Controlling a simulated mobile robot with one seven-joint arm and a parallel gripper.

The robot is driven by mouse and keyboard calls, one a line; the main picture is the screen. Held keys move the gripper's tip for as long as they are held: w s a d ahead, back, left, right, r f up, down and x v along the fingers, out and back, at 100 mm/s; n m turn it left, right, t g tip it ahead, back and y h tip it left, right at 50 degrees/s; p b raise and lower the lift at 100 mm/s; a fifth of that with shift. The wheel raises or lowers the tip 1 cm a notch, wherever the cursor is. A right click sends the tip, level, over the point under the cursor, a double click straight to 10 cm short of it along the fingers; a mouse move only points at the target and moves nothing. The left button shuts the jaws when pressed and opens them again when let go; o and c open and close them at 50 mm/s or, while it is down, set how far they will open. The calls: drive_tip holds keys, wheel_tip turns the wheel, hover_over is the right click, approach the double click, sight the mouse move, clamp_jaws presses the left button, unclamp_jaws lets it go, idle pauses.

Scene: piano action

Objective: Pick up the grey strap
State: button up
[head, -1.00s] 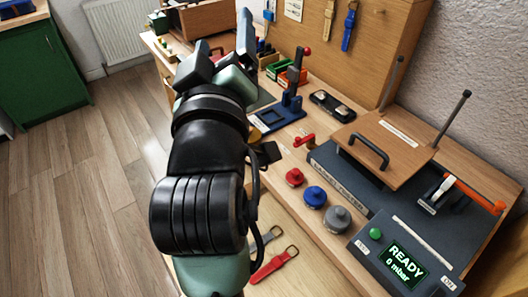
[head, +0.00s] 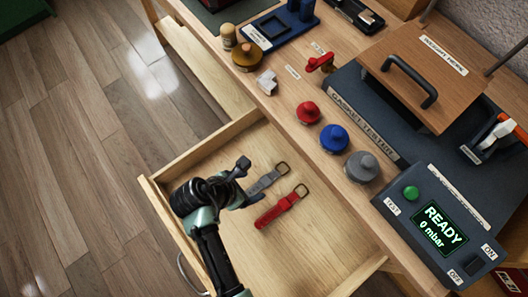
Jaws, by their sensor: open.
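The grey strap (head: 265,182) lies in the open wooden drawer (head: 320,250), its buckle end pointing to the upper right. My gripper (head: 246,184) is open and low over the drawer, at the strap's lower-left end. The fingers partly hide that end, and I cannot tell whether they touch it. A red strap (head: 278,209) with a buckle lies just below and to the right of the grey one, roughly parallel to it.
The drawer's walls stand around the straps. On the bench above are red (head: 308,112), blue (head: 334,138) and grey (head: 361,167) knobbed discs, and a gasket tester with a READY screen (head: 440,228). The drawer floor right of the straps is bare.

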sight(263, 183)
drive_tip(key=b+x, duration=0.1)
drive_tip(key=x, duration=0.6)
drive_tip(key=shift+f+b, duration=0.3)
drive_tip(key=shift+b, duration=0.1)
drive_tip(key=shift+c, duration=0.3)
clamp_jaws()
